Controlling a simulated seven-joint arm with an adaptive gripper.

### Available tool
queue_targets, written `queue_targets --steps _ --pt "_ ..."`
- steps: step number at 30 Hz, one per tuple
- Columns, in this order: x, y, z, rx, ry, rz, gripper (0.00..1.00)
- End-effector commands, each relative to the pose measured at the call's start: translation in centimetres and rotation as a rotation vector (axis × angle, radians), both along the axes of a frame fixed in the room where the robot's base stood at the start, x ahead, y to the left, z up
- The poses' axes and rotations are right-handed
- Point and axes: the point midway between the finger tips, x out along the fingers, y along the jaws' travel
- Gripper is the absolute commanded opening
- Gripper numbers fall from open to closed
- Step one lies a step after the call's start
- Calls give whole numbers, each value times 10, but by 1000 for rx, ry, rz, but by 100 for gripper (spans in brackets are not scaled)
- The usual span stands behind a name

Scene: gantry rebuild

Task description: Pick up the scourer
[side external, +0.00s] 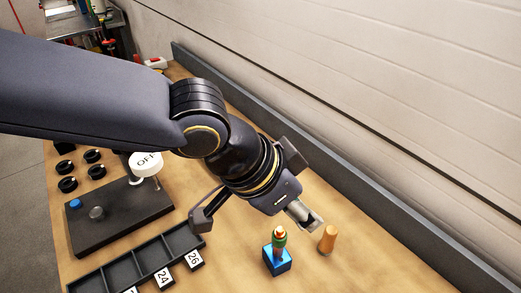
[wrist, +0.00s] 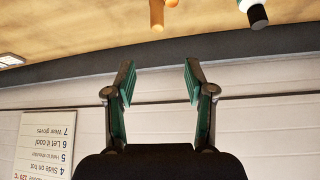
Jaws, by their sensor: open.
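I cannot make out anything that is surely the scourer. An upright orange-brown peg-like piece (side external: 327,239) stands on the wooden bench; a similar orange piece (wrist: 158,14) shows at the top edge of the wrist view, cut off. Left of the peg, a blue block (side external: 277,262) holds an upright green and copper-coloured piece (side external: 279,239). My gripper (side external: 306,218) is above the bench, close to the peg and the block. In the wrist view my gripper (wrist: 158,82) is open, with nothing between its fingers.
A black tray with numbered compartments (side external: 135,265) lies at the front left. A dark box with knobs (side external: 120,213) and a white OFF disc (side external: 146,163) are behind it. A grey rail (side external: 340,180) runs along the wall. A white-and-black piece (wrist: 256,14) shows in the wrist view.

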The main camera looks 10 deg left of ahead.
Motion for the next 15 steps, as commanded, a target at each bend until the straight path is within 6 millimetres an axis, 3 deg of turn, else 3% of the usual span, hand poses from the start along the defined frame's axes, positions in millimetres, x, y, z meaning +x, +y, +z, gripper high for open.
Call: queue_targets --steps 12,15 --pt "25 -40 -75 2 -1 -3 54" --pt "30 -47 -86 0 -1 -2 54"
